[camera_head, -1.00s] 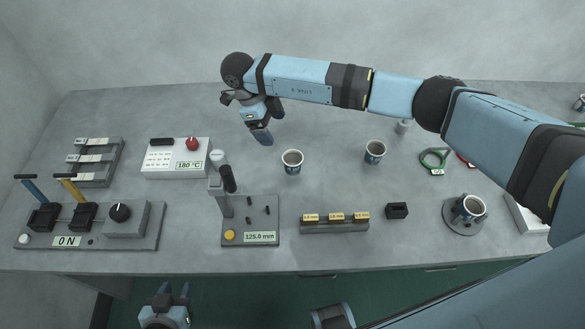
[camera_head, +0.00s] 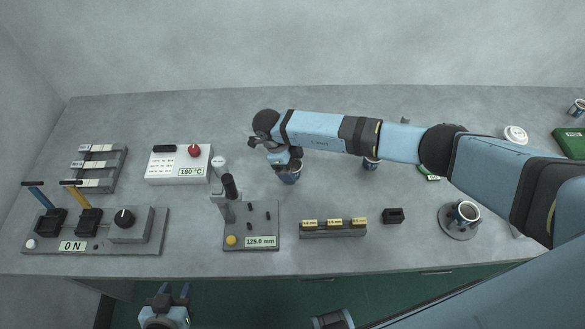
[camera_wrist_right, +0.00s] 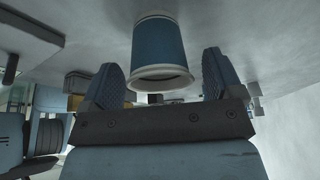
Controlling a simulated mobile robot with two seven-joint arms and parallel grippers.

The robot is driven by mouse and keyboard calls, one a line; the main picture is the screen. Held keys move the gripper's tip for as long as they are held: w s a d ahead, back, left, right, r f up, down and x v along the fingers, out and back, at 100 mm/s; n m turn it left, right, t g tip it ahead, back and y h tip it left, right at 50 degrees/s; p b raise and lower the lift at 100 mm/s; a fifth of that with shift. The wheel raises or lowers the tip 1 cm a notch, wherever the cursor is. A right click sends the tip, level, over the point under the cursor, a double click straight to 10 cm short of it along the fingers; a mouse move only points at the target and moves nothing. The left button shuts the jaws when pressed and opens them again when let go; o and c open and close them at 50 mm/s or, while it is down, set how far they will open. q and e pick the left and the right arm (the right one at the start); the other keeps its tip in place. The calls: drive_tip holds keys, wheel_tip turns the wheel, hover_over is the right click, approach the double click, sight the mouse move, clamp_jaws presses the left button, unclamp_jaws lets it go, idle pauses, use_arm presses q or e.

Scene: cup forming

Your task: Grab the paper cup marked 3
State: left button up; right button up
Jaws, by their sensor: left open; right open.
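A paper cup (camera_head: 291,178) with a blue body and pale rim stands on the grey table, partly hidden by my right gripper (camera_head: 287,160). In the right wrist view the cup (camera_wrist_right: 158,48) appears between and beyond my two open fingers (camera_wrist_right: 165,78), with no clear contact. No number is readable on it. A second cup (camera_head: 371,163) stands further right, mostly behind my right arm. My left gripper (camera_head: 173,292) is open and empty in front of the table edge.
A caliper-like device (camera_head: 258,222) reading 125.0 mm stands in front of the cup, and a 180 °C box (camera_head: 178,166) to its left. A rack with yellow labels (camera_head: 333,229) and a small black block (camera_head: 394,215) lie to the front right. Levers (camera_head: 95,230) stand at far left.

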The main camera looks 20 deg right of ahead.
drive_tip(key=shift+f, duration=0.15)
drive_tip(key=c, duration=1)
